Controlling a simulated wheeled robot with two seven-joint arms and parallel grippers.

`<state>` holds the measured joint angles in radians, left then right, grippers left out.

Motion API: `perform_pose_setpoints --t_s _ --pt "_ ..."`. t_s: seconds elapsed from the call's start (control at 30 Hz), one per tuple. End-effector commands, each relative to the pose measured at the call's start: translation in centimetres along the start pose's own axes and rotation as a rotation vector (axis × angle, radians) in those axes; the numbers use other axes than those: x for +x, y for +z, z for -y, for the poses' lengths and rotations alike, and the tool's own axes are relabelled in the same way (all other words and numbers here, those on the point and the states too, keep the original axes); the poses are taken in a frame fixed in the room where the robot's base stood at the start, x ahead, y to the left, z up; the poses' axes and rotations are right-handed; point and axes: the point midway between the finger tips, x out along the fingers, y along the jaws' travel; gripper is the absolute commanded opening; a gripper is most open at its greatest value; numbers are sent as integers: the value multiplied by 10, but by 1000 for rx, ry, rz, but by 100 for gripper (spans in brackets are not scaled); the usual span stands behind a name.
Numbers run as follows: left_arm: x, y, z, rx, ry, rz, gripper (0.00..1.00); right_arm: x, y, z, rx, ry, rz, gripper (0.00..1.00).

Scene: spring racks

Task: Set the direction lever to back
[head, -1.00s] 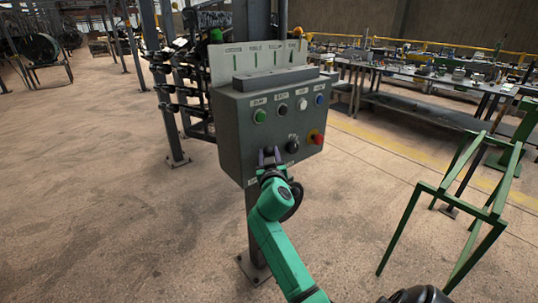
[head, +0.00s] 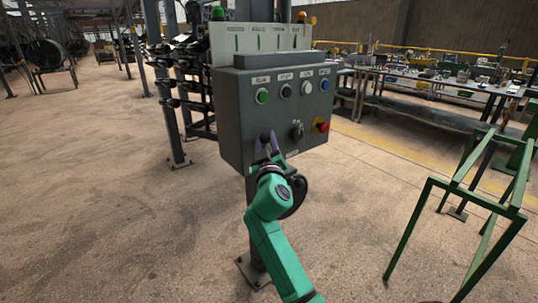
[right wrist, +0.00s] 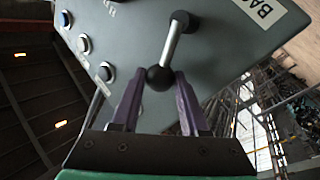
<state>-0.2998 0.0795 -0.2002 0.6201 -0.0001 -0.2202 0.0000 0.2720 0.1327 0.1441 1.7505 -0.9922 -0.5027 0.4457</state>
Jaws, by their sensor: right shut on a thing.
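The grey control box (head: 234,120) stands on a post in the middle of the head view. The direction lever is low on the box's front, mostly hidden there by my right gripper (head: 268,148). In the right wrist view the lever shows as a metal rod with a black ball knob (right wrist: 160,78). The purple fingers of my right gripper (right wrist: 158,88) are shut on the knob, one on each side. A white label starting with "BA" (right wrist: 262,10) is right of the lever's base; its end is cut off. My left gripper is not in view.
A green metal frame (head: 430,190) stands at the right. The floor left of the post is open.

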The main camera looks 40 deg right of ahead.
Motion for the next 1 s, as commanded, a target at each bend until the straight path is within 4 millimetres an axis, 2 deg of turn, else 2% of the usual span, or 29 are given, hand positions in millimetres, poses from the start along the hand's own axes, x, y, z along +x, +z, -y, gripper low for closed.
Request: perform_pose_setpoints --t_s 0.03,0.33,0.53,0.97,1.0 --pt "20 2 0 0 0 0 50 -4 10 8 -27 2 -18 0" --pt "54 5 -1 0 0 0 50 -8 7 15 -171 19 -109 0" --pt "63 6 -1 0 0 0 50 -9 5 16 -214 24 -138 0" --pt "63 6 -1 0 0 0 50 -10 3 17 -226 24 -144 0" --pt "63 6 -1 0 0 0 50 -10 3 17 -226 24 -144 55"
